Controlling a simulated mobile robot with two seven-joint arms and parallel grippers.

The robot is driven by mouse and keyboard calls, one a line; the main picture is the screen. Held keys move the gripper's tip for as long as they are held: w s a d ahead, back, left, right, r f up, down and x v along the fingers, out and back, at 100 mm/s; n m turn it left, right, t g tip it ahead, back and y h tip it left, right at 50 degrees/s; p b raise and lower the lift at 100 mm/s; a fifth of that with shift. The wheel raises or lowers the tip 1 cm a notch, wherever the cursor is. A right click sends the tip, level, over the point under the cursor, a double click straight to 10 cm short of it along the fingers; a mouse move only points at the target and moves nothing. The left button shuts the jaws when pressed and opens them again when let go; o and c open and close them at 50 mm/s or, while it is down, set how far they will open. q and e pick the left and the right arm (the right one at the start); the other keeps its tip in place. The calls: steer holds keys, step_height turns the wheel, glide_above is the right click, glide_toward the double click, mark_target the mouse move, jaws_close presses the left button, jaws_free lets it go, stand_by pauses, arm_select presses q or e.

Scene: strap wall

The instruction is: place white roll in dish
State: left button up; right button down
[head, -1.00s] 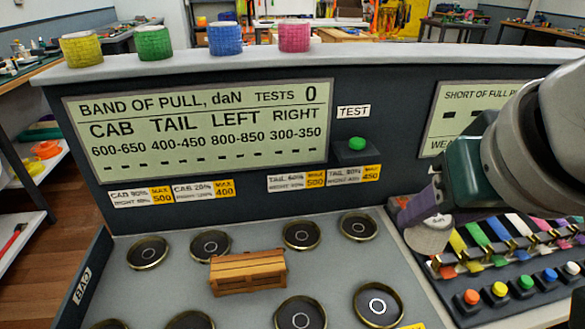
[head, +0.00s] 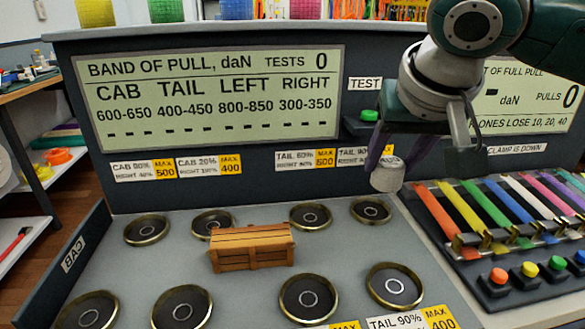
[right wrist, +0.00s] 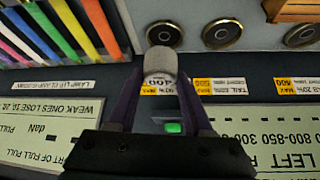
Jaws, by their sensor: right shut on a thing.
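My right gripper (head: 384,163) is shut on the white roll (head: 387,177) and holds it raised, short of the back right dish (head: 371,210) in the picture. The right wrist view also shows the roll (right wrist: 161,62) between the purple fingers, with a dish (right wrist: 164,34) just beyond it. The dishes are dark and round with brass rims. Several stand on the grey panel, among them the front right dish (head: 394,286) and the back left dish (head: 147,229). The dishes in view hold no roll. My left gripper is out of view.
A wooden crate (head: 250,247) stands among the dishes. Coloured straps (head: 483,214) with clamps and buttons lie at the right. A upright display panel (head: 210,98) rises behind, with a green test button (head: 370,115). Coloured rolls (head: 236,9) stand on its top ledge.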

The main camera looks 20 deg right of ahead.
mark_target(385, 158)
steer(key=w+f, duration=0.1)
steer(key=w, duration=0.1)
steer(key=shift+w+d+f, duration=0.35)
steer(key=shift+f, duration=0.05)
steer(key=shift+f+b, duration=0.3)
step_height(385, 158, down, 4)
steer(key=shift+b, duration=0.5)
steer(key=shift+w+f, duration=0.1)
steer(key=shift+f, duration=0.25)
steer(key=shift+f, duration=0.1)
steer(key=shift+c, duration=1.5)
jaws_free()
